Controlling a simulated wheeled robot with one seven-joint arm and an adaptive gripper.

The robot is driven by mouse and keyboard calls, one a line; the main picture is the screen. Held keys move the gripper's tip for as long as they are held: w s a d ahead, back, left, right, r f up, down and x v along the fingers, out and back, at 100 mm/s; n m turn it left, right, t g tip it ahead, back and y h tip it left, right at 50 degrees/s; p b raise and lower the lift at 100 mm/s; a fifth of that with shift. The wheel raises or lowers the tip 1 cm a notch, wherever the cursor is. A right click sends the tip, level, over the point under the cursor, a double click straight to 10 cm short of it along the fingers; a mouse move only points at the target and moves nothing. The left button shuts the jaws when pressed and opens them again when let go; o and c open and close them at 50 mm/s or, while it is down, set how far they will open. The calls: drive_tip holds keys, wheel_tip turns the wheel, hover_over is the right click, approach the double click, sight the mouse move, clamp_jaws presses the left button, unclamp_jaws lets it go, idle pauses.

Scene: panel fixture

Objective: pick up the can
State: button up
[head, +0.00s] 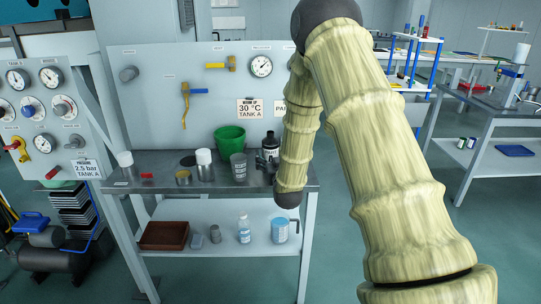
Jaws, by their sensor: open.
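Several can-like things stand on the bench top (140,190). A short gold-coloured tin (183,177) is at the left of the group. A taller silver container with a white top (205,166) stands to its right, then a grey cylinder with markings (238,168). I cannot tell for certain which is the can. My gripper (263,164) shows only as small dark parts beside my forearm, right of the grey cylinder and in front of a black bottle. It looks apart from the gold tin and the silver container. Its fingertips are hard to make out, and nothing is seen held.
A green bucket (229,138) and a black bottle (271,144) stand behind. A panel (150,90) with gauge and valves rises at the back. The lower shelf holds a brown tray (164,235), a clear bottle (244,229) and a blue-white container (280,231). The bench's front left is fairly clear.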

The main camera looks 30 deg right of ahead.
drive_tip(key=shift+x, duration=1.35)
drive_tip(key=c, duration=1.5)
drive_tip(key=shift+r, duration=0.1)
